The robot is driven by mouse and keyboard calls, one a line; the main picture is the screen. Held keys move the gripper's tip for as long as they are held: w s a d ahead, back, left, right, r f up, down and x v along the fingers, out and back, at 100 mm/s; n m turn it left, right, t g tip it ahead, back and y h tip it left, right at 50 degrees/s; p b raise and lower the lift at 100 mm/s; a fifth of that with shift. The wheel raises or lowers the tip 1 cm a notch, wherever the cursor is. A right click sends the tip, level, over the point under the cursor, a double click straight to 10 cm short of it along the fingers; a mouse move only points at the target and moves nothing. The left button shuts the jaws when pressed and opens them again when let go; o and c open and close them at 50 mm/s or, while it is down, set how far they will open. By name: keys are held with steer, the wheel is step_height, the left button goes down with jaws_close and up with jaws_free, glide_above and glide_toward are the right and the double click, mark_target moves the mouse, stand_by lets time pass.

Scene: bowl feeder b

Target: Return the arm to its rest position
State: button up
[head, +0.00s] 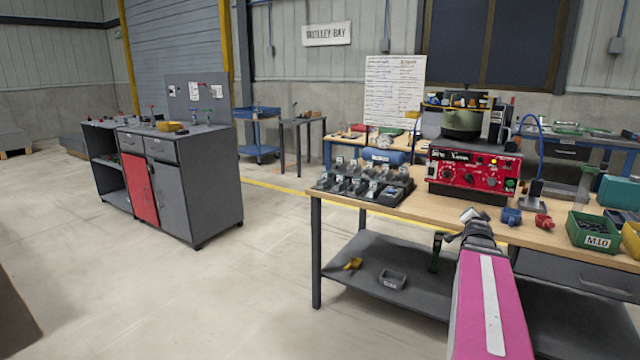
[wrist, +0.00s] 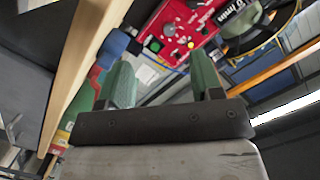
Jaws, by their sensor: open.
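My arm shows in the head view as a pink link with a pale stripe, rising from the bottom edge toward the front edge of the wooden workbench (head: 400,205). Its grey wrist end is by that edge, below the red control box (head: 466,170); the fingers are not clear there. In the wrist view my gripper (wrist: 162,82) has two green fingers spread wide on a dark bar. Nothing is held between them. The red control box (wrist: 180,28) and the bench edge (wrist: 82,75) lie beyond the fingers.
On the bench are a rack of dark trays (head: 365,182), a dark green bowl (head: 462,122) above the box, small blue (head: 511,216) and red (head: 543,220) parts, and a green bin (head: 590,232). A lower shelf (head: 345,268) is underneath. Open floor (head: 220,290) lies left, before a grey cabinet (head: 205,185).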

steer(key=a+f+n+g+y, duration=0.4)
steer(key=a+f, duration=0.6)
steer(key=a, duration=0.2)
steer(key=s+a+f+n+g+y, duration=0.1)
steer(key=s+a+f+n+g, duration=0.3)
steer(key=s+a+f, duration=0.4)
steer(key=s+a+f+n+g+y, duration=0.2)
steer(key=s+a+f+n+g, duration=0.3)
steer(key=a, duration=1)
steer(key=s+f+g, duration=0.2)
steer(key=s, duration=0.1)
steer(key=shift+s+f, duration=0.4)
